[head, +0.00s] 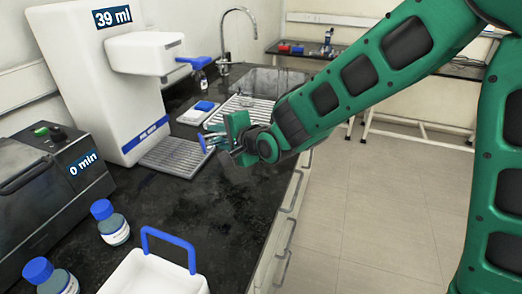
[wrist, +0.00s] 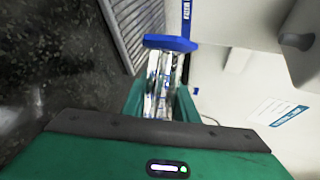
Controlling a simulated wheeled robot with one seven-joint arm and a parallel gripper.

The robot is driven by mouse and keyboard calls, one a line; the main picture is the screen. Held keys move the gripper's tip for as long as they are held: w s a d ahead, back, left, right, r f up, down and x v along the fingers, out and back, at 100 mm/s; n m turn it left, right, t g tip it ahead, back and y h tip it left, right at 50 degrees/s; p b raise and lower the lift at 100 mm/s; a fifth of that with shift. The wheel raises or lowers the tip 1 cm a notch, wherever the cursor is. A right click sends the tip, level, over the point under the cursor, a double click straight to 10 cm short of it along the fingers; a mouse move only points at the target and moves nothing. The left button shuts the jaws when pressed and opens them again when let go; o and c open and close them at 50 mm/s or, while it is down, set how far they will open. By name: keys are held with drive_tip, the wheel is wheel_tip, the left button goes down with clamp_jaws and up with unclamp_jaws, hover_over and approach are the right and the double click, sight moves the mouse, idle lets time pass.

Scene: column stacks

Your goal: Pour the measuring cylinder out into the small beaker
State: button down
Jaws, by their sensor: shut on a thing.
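My gripper (head: 222,140) is shut on the clear measuring cylinder (wrist: 162,85), above the counter in front of the white dispenser. In the wrist view the cylinder lies between the green fingers (wrist: 160,105), with a wide blue end piece (wrist: 170,43) beyond them. In the head view a blue part of the cylinder (head: 203,143) sticks out left of the fingers, and the rest is mostly hidden by the gripper. I cannot tell its exact tilt or the liquid level. I cannot clearly make out a small beaker in either view.
The white dispenser (head: 95,70) reads 39 ml, with a grey drip grate (head: 175,156) at its foot. A grey machine (head: 45,180) reads 0 min. Two blue-capped bottles (head: 112,225) and a white carrier (head: 150,275) stand in front. A small white device (head: 197,114) stands behind my gripper.

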drive_tip(key=shift+r+p, duration=0.2)
drive_tip(key=shift+p, duration=0.1)
drive_tip(key=shift+a+r+m+p, duration=0.15)
drive_tip(key=shift+r+m+p, duration=0.05)
drive_tip(key=shift+m+p, duration=0.15)
drive_tip(key=shift+r+y, duration=0.4)
idle(0.4)
drive_tip(key=shift+r+m, duration=0.25)
drive_tip(key=shift+m, duration=0.1)
drive_tip(key=w+d+r+m+y, duration=0.2)
drive_tip(key=d+r+m+y, duration=0.2)
drive_tip(key=r+m, duration=0.3)
drive_tip(key=shift+d+t+y, duration=0.15)
drive_tip(key=shift+t+y, duration=0.15)
drive_tip(key=shift+t, duration=0.1)
idle(0.5)
drive_tip(key=shift+s, duration=0.1)
